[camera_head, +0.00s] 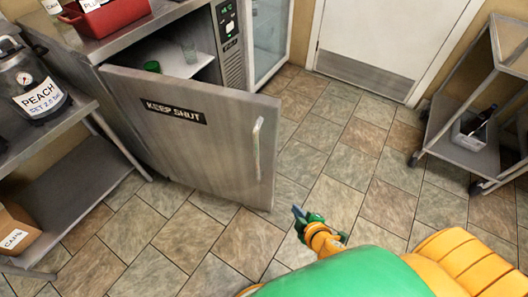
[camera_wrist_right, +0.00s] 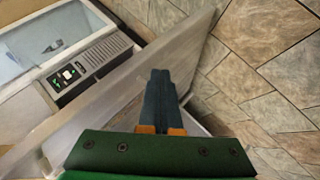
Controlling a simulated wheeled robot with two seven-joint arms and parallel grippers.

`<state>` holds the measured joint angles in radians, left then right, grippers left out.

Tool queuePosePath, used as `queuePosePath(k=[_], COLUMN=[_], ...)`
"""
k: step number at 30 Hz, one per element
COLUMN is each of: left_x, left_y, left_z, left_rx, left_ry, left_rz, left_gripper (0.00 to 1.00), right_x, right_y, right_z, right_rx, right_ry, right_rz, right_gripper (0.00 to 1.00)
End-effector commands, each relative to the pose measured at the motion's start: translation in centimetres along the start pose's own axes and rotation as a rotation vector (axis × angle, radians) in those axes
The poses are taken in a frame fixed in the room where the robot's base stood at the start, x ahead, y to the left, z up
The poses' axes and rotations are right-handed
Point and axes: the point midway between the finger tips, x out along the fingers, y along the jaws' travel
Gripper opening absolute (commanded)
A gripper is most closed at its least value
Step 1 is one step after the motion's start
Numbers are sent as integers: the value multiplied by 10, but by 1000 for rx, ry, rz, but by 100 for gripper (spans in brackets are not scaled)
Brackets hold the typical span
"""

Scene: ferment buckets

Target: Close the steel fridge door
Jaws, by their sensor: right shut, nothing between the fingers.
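The steel fridge door (camera_head: 190,125) stands wide open in the head view, with a black KEEP SHUT label and a pale vertical handle (camera_head: 256,148) near its free edge. The fridge body (camera_head: 232,60) is behind it; a green-topped item and a glass show on a white shelf inside. My right gripper (camera_head: 297,211) is shut and empty, low and just right of the door's free edge, apparently apart from it. In the right wrist view, the shut fingers (camera_wrist_right: 160,75) overlap the door (camera_wrist_right: 110,100) in the picture; contact cannot be told. My left gripper is not in view.
A steel table with a PEACH pot (camera_head: 38,92) stands at the left, with a CANS box (camera_head: 18,228) below. A wheeled rack (camera_head: 470,130) stands at the right. A white door (camera_head: 385,38) is at the back. The tiled floor between is clear.

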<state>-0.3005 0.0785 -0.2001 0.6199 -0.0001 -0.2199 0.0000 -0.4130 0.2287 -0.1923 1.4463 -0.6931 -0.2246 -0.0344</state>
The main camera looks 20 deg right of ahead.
Motion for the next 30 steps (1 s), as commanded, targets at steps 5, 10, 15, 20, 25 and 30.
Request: queuePosePath(k=[5, 10, 15, 20, 25, 30], left_x=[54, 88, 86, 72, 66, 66], left_y=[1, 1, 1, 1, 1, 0], left_z=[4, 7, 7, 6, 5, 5], left_rx=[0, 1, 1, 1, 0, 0], left_ry=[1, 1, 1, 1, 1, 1], left_rz=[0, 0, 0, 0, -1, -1], left_gripper=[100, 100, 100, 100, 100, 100], right_x=[4, -36, -58, -40, -12, 7], right_y=[55, 105, 128, 144, 159, 168], right_z=[-52, -109, -133, -147, -163, -173], right_rx=[-277, -519, -592, -591, -590, -588], right_ry=[180, 311, 343, 343, 342, 341], right_rz=[266, 554, 656, 657, 655, 653], right_gripper=[0, 0, 0, 0, 0, 0])
